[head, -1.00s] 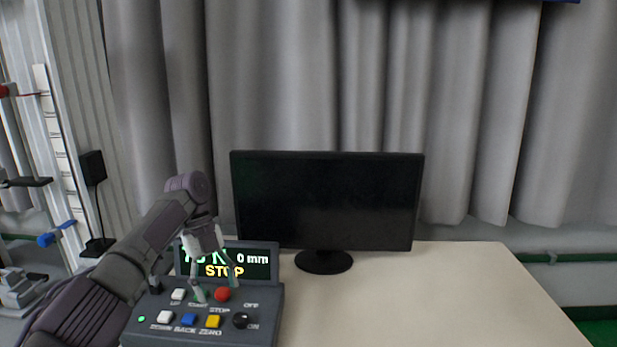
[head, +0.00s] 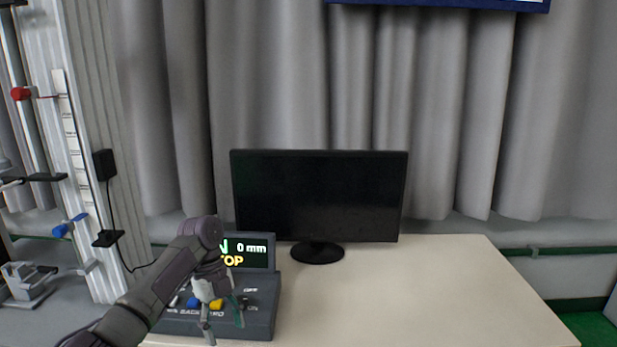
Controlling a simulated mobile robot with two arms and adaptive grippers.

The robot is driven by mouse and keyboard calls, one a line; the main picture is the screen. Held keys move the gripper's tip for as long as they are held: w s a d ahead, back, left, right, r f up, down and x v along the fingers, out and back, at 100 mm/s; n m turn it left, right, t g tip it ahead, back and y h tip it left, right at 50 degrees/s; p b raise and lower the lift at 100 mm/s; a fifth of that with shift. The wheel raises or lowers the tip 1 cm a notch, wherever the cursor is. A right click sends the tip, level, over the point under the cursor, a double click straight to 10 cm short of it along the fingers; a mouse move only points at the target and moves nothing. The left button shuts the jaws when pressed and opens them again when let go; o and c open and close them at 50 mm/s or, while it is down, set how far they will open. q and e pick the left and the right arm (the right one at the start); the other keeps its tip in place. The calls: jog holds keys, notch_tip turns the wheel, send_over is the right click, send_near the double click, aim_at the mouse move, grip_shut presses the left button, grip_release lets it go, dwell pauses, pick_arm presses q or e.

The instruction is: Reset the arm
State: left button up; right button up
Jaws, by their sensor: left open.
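My left arm comes in from the lower left, and my left gripper (head: 224,332) is open and empty. The gripper and wrist hide much of the button panel, including the red button. A blue button (head: 193,302) and a yellow button (head: 217,304) show beside the gripper. The box's display (head: 258,250) is partly covered and reads "0 mm" with the end of "STOP". I cannot tell whether the fingers touch the box. My right gripper is out of view.
A black monitor (head: 318,196) stands on the beige table (head: 420,290) behind the box. The table's right side is clear. The drop tower (head: 85,180), with a red part (head: 20,93) and a blue clamp (head: 62,229), stands at the left. Grey curtains (head: 300,80) hang behind.

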pick_arm(q)
jog(key=s+d+f+n+t, duration=0.1)
jog(key=s+d+f+n, duration=0.35)
jog(key=s+f, duration=0.4)
jog(key=s+d+f+n+t, duration=0.1)
jog(key=s+d+f+n, duration=0.3)
jog(key=s+f, duration=0.5)
jog(key=s+a+r+n+t+y, duration=0.1)
jog(key=s+a+r+n+t, duration=0.1)
jog(key=s+a+n, duration=0.55)
jog(key=s+a+r+n+t+y, duration=0.1)
jog(key=s+a+r+n+t, duration=0.2)
jog(key=s+n, duration=0.65)
jog(key=s+f+m+g+p, duration=0.2)
jog(key=s+f, duration=0.1)
jog(key=f, duration=2.4)
jog(key=s+a+f+p, duration=0.1)
jog(key=s+f, duration=0.5)
jog(key=s, duration=0.2)
jog(key=s+a+f, duration=0.2)
jog(key=s+f, duration=0.4)
jog(key=s, duration=0.1)
jog(key=shift+s+a+f+g+p, duration=0.3)
jog(key=shift+s+f+g+p, duration=0.1)
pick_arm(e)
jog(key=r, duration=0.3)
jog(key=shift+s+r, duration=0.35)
